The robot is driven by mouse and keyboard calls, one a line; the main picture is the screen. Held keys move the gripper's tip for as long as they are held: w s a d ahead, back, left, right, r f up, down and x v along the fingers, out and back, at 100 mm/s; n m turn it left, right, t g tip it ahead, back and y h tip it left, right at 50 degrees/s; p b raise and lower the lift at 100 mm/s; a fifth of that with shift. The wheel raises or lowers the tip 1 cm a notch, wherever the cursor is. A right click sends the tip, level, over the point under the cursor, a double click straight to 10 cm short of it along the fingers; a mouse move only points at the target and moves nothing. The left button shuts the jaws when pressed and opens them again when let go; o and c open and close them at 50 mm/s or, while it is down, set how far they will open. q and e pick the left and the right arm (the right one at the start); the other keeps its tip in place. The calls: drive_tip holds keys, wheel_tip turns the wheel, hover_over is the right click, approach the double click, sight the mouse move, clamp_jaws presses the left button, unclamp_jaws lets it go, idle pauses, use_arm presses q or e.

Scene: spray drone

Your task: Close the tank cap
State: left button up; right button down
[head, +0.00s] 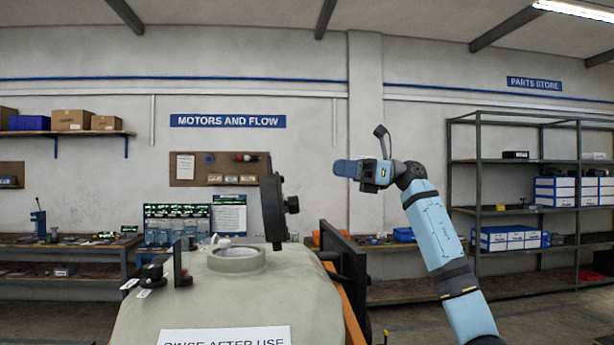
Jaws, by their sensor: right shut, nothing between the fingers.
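The tank cap (271,207) is a dark disc that stands almost upright, tilted slightly, at the right side of the filler opening. A black knob (292,204) sticks out from its right face. The open filler neck (237,262) is a pale round ring on top of the grey-green tank (215,300). My right gripper (345,169) is to the right of the cap and a little higher than its middle, with a gap between them in the picture. It is shut and empty. My left gripper is not in view.
Dark upright parts (183,264) stand on the tank left of the neck. A dark frame part (343,262) rises right of the tank. Workbenches (60,247) and a metal shelf rack (478,180) stand along the wall behind. The space around my right gripper looks clear.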

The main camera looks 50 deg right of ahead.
drive_tip(key=p+x, duration=0.1)
drive_tip(key=x, duration=0.3)
drive_tip(key=p+x, duration=0.2)
drive_tip(key=x, duration=0.2)
drive_tip(key=p+x, duration=0.1)
drive_tip(key=x, duration=0.3)
drive_tip(key=shift+s+a+r, duration=0.1)
drive_tip(key=shift+a+r, duration=0.25)
drive_tip(key=shift+w+a+p, duration=0.35)
drive_tip(key=shift+w+a, duration=0.05)
drive_tip(key=shift+a, duration=0.05)
